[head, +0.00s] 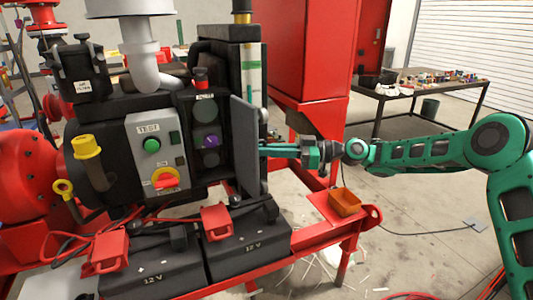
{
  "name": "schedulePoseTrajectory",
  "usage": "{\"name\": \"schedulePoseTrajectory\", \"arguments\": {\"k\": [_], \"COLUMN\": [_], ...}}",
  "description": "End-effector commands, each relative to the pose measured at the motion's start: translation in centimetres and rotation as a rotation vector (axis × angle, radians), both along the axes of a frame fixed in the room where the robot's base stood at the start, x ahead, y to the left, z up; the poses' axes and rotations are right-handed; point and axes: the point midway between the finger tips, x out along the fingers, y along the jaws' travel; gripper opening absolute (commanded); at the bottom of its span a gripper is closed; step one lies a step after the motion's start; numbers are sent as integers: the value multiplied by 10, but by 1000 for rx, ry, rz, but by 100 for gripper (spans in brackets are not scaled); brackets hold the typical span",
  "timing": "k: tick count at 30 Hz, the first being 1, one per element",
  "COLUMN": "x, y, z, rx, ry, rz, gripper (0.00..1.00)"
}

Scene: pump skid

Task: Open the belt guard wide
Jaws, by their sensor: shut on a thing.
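The belt guard (243,148) appears to be the flat dark grey panel on the right side of the black pump housing. It stands out at an angle from the housing, partly open, with round dark parts (205,110) visible to its left. My green gripper (264,149) reaches in from the right and is shut at the guard's right side. The exact grip point on the guard is small and partly hidden by the panel. My arm stretches off to the right.
Two 12 V batteries (248,240) sit below. An orange bin (344,202) stands on the red frame under my gripper. A red cabinet is behind.

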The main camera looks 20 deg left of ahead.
Motion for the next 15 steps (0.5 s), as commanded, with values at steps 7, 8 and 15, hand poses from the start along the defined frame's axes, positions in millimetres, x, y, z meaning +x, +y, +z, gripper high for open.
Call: {"name": "schedulePoseTrajectory", "arguments": {"k": [7,8,15], "x": [1,1,0], "y": [4,5,6], "z": [0,0,0], "rx": [-1,-1,-1], "ry": [3,3,3], "rz": [-4,-4,-1], "gripper": [0,0,16]}}
